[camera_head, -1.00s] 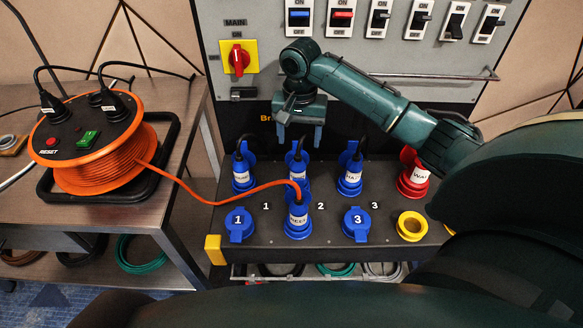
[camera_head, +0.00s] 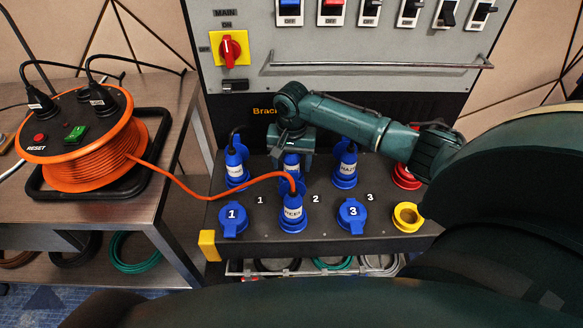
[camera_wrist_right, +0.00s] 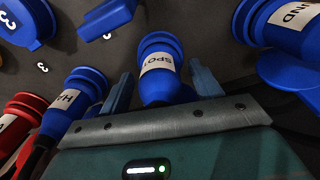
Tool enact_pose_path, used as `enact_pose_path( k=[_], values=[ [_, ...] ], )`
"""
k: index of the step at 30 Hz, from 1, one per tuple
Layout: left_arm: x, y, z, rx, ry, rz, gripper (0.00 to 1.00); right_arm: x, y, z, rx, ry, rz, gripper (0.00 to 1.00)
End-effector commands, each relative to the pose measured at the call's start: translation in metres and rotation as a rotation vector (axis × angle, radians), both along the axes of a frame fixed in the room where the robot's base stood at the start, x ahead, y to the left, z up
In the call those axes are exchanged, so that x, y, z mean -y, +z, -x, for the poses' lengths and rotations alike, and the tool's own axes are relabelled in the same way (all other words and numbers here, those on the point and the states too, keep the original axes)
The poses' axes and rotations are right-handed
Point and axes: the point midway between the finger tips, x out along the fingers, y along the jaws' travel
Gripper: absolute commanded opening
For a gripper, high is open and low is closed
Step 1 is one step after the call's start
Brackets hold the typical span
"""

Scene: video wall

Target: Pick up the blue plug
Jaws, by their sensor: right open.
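Several blue plugs stand in the black panel. In the back row are a left one (camera_head: 236,168), a middle one (camera_head: 292,162) and a right one (camera_head: 345,166). Another blue plug (camera_head: 292,214), on an orange cable, stands in front. My right gripper (camera_head: 292,175) is over the middle back plug and partly hides it. In the right wrist view that plug, labelled "SPOT" (camera_wrist_right: 160,75), stands between my two open fingers (camera_wrist_right: 163,88), with slight gaps at its sides. The neighbouring plugs show left (camera_wrist_right: 72,98) and right (camera_wrist_right: 280,25). My left gripper is out of view.
Blue capped sockets 1 (camera_head: 232,220) and 3 (camera_head: 352,215) flank the orange-cabled plug. A red plug (camera_head: 405,172) and yellow socket (camera_head: 408,217) are on the right. An orange cable reel (camera_head: 90,160) stands on the left table. A metal rail (camera_head: 375,67) runs behind.

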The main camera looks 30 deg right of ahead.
Motion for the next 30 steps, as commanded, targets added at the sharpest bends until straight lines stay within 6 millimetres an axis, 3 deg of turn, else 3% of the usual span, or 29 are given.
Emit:
enact_pose_path(
  k=[4, 23, 30],
  values=[
    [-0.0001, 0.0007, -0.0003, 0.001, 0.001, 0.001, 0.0, -0.0002, 0.0002, 0.0001, 0.0, 0.001, 0.0, 0.62],
    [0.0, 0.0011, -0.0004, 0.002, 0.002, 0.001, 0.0, -0.0001, 0.0005, 0.0002, -0.001, 0.0, -0.001, 0.11],
    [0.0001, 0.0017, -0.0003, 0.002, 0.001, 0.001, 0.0, -0.0002, 0.003, -0.0003, 0.001, 0.0, -0.001, 0.11]
  ],
)
